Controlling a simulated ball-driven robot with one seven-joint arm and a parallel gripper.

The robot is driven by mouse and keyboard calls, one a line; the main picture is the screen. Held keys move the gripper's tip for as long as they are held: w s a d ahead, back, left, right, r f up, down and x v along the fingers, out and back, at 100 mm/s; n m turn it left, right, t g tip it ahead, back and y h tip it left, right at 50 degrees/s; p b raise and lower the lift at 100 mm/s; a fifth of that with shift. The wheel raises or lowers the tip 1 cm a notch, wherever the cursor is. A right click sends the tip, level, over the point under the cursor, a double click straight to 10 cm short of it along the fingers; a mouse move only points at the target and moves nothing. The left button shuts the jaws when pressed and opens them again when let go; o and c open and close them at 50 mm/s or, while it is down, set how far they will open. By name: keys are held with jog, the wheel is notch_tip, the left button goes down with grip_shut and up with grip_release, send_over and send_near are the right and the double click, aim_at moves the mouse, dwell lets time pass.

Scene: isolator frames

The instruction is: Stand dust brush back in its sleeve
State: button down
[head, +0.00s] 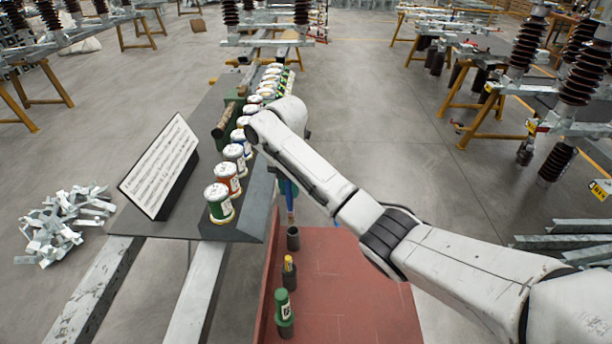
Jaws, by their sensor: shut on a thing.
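My arm reaches in from the right, and its forearm hides most of my gripper (287,182). Below the forearm, a slender teal piece with a blue and reddish lower part shows, which looks like the dust brush (291,205). It hangs roughly upright at my gripper; the fingers cannot be made out clearly. An empty dark sleeve (293,238) stands on the red surface (350,285), just below the brush in the picture. The brush appears apart from it, but the gap in depth cannot be judged.
Nearer on the red surface stand a dark holder with a yellow-topped thing (288,263) and a green-topped thing (283,304) in another holder. On the left, a grey bench (185,222) carries a row of labelled jars (219,203) and a tilted white panel (158,165). The red surface's right side is clear.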

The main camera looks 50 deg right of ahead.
aim_at(293, 218)
jog(key=shift+d+f, duration=0.15)
jog(key=shift+d+f+b, duration=0.15)
jog(key=shift+f+b, duration=0.8)
jog(key=shift+f, duration=0.15)
jog(key=shift+p, duration=0.45)
jog(key=shift+f, duration=0.15)
jog(key=shift+f+b, duration=3.1)
jog(key=shift+f, duration=2.05)
jog(key=c, duration=0.9)
grip_release()
